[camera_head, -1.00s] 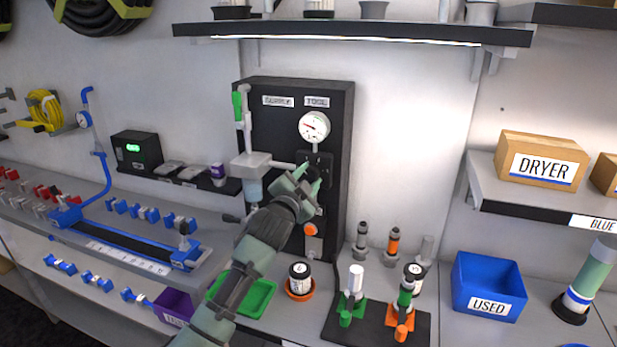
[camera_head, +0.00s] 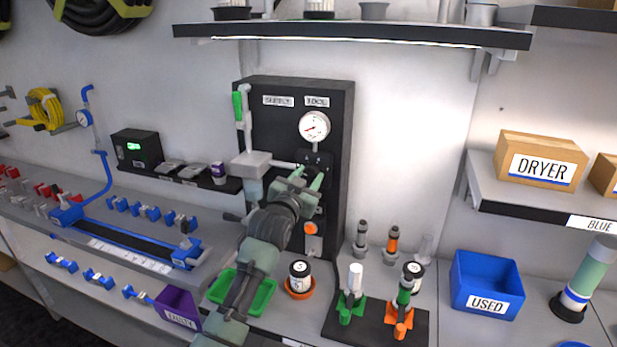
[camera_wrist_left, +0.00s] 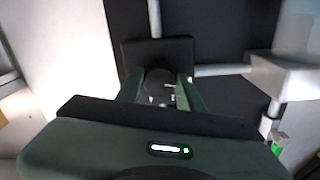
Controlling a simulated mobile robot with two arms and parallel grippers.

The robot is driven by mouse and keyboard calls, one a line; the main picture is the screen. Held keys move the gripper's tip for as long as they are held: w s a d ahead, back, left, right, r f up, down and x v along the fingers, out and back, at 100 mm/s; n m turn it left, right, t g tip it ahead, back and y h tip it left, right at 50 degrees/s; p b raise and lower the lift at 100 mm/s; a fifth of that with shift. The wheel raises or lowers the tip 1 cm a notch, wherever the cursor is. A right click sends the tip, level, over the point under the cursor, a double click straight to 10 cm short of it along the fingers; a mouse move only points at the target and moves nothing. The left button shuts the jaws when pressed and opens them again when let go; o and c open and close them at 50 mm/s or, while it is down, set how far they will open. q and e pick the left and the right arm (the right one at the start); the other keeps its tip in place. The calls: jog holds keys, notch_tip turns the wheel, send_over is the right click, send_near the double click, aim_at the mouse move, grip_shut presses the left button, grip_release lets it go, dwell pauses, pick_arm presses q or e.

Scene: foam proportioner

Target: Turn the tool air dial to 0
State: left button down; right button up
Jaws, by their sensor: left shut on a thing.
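Below the gauge is a dark block (camera_head: 320,159) with the tool air dial. My left gripper (camera_head: 311,182) is at this block, with its green fingers largely blocking the dial. In the left wrist view the dark dial knob (camera_wrist_left: 160,84) sits between the two green fingers, and the gripper is shut on it. Small white marks show on the knob. My right gripper is in neither view.
A pipe with a green handle (camera_head: 238,105) and a grey filter body (camera_head: 250,163) stand close left of my gripper. An orange button (camera_head: 310,228) is below it. Bottles and a blue USED bin (camera_head: 488,284) stand on the counter to the right.

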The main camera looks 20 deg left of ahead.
pick_arm(q)
jog(key=shift+f, duration=0.1)
jog(key=c, duration=0.9)
grip_release()
jog(key=shift+s, duration=0.5)
jog(key=s+b, duration=0.2)
jog(key=s, duration=0.4)
jog(key=shift+s+a, duration=0.15)
jog(key=shift+s, duration=0.25)
